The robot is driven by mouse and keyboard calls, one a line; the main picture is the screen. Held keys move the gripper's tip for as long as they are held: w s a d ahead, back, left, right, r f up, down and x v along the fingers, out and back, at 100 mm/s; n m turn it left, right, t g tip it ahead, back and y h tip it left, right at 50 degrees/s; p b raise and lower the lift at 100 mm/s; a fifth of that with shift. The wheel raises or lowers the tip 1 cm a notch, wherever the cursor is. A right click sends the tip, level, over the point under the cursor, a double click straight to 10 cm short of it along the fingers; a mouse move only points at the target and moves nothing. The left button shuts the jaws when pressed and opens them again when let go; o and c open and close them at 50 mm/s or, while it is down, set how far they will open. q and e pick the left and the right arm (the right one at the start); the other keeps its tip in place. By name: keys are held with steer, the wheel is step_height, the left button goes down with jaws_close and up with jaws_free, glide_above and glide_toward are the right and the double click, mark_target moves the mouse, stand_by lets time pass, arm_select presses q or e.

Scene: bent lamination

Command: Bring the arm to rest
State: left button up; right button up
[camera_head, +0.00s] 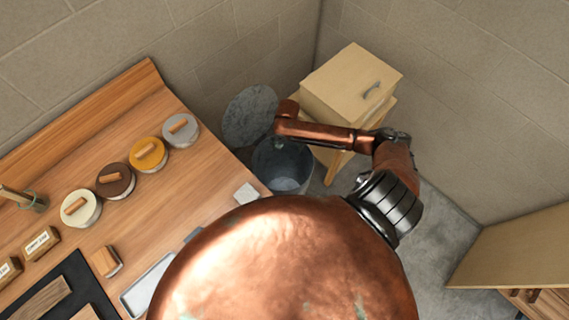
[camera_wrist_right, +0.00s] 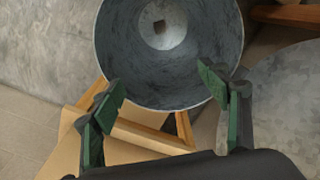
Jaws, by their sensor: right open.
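My right arm (camera_head: 325,135) reaches out over a grey metal bin (camera_head: 282,176) on the floor. My right gripper (camera_wrist_right: 163,80) is open, with nothing between its green-padded fingers, and points down at the bin. In the right wrist view the bin's open mouth (camera_wrist_right: 117,55) lies beyond the fingertips. In the head view my arm mostly hides the right gripper's fingers. My left gripper is in neither view.
A round grey lid (camera_head: 249,114) stands behind the bin. A wooden cabinet (camera_head: 345,85) with a handle stands close to the arm. The wooden workbench (camera_head: 180,205) at left holds several round lidded tins and a small pale block (camera_head: 246,194). Walls enclose the corner.

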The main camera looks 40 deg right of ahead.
stand_by(0.5)
steer(key=s+a+r+n+t+y, duration=0.1)
steer(key=s+a+n+t+y, duration=0.1)
steer(key=s+a+n, duration=0.6)
steer(key=s+d+r+n+t+h, duration=0.1)
steer(key=s+d+r, duration=0.1)
steer(key=s+r, duration=0.3)
steer(key=s+d+r+h, duration=0.2)
steer(key=s, duration=0.6)
step_height(320, 180, down, 30)
steer(key=s+g, duration=0.1)
steer(key=s, duration=0.2)
steer(key=s+f+n+g, duration=0.1)
steer(key=s+f, duration=1.5)
steer(key=s, duration=0.2)
steer(key=shift+s+a+f+y, duration=0.35)
steer(key=shift+s+y, duration=0.05)
